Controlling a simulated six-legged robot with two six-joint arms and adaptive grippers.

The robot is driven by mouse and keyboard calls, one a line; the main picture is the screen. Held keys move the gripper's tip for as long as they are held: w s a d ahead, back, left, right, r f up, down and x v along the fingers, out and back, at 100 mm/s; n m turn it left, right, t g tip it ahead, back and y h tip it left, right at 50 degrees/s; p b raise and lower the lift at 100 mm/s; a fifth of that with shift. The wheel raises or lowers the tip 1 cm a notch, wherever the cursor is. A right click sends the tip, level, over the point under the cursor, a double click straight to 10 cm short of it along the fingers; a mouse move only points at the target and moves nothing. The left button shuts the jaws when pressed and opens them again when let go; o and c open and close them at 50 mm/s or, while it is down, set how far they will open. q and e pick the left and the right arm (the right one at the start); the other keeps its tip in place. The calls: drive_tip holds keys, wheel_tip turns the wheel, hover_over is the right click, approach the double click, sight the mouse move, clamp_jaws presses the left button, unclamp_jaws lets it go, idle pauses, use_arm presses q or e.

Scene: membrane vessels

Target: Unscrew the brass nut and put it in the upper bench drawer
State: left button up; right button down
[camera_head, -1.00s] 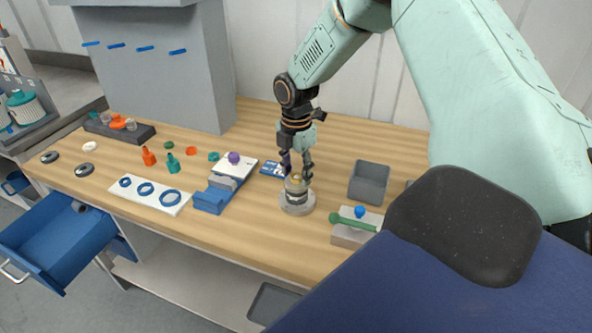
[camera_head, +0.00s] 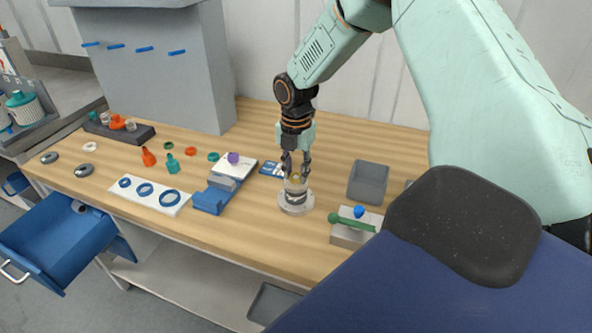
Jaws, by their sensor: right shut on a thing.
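The brass nut (camera_head: 296,177) shows as a small yellow spot on top of a clear and grey vessel that stands upright on a round grey base (camera_head: 296,204). My right gripper (camera_head: 296,172) points down over it from above, its dark fingers shut around the nut and partly hiding it. My left gripper is not in view.
A grey bin (camera_head: 369,182) and a block with a green-handled tool (camera_head: 350,222) stand right of the vessel. Left are a blue holder (camera_head: 212,201), a white board with blue rings (camera_head: 150,196) and small coloured fittings. A grey cabinet (camera_head: 165,75) stands behind.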

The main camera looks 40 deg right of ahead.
drive_tip(key=n, duration=0.4)
drive_tip(key=shift+n, duration=0.3)
drive_tip(key=n, duration=0.5)
drive_tip(key=shift+r, duration=0.1)
drive_tip(key=shift+r+p, duration=1.45)
drive_tip(key=shift+r, duration=0.25)
drive_tip(key=shift+f, duration=0.1)
